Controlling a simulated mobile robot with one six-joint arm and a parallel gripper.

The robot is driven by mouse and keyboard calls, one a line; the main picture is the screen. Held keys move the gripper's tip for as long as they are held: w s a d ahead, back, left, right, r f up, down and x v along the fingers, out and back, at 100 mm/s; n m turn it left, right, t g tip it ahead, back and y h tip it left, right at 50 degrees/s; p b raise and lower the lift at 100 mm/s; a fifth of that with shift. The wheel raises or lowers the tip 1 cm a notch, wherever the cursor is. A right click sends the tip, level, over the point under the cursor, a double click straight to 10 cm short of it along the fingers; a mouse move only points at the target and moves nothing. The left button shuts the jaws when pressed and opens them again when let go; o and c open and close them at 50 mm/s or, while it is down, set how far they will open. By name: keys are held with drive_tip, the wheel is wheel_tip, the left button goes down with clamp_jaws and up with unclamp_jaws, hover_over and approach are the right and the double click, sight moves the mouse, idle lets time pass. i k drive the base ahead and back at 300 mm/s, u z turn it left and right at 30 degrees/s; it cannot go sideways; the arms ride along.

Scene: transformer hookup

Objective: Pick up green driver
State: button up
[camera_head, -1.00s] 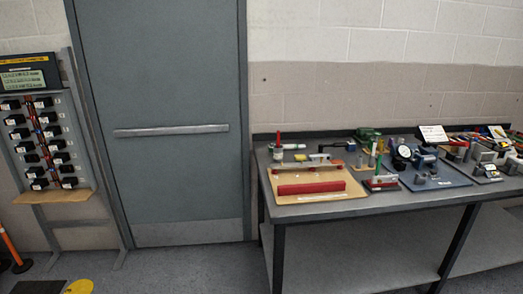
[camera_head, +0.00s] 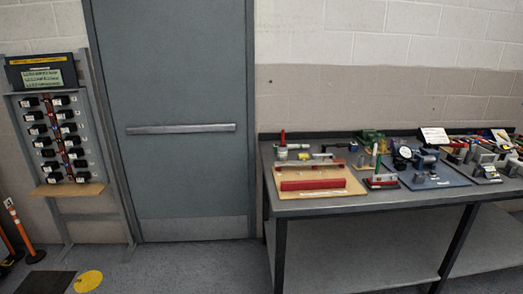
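A thin green upright piece (camera_head: 378,164) shows on the workbench (camera_head: 290,206), above a small red and grey block (camera_head: 382,182). It may be the green driver, but it is too small to tell. A darker green object (camera_head: 370,136) sits at the back of the bench, and its shape is unclear. My gripper is not in view.
A tan board with a red bar (camera_head: 313,184) lies at the bench's left end. A blue-based fixture (camera_head: 430,178) and more tools stand to the right. A rack of black units (camera_head: 60,140) and an orange post (camera_head: 25,228) stand left. Floor before the door (camera_head: 180,170) is clear.

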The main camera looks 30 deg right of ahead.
sight(290, 146)
drive_tip(key=u, duration=0.4)
drive_tip(key=i, duration=2.2)
drive_tip(key=z, duration=0.45)
drive_tip(key=i, duration=1.5)
drive_tip(key=z, duration=0.35)
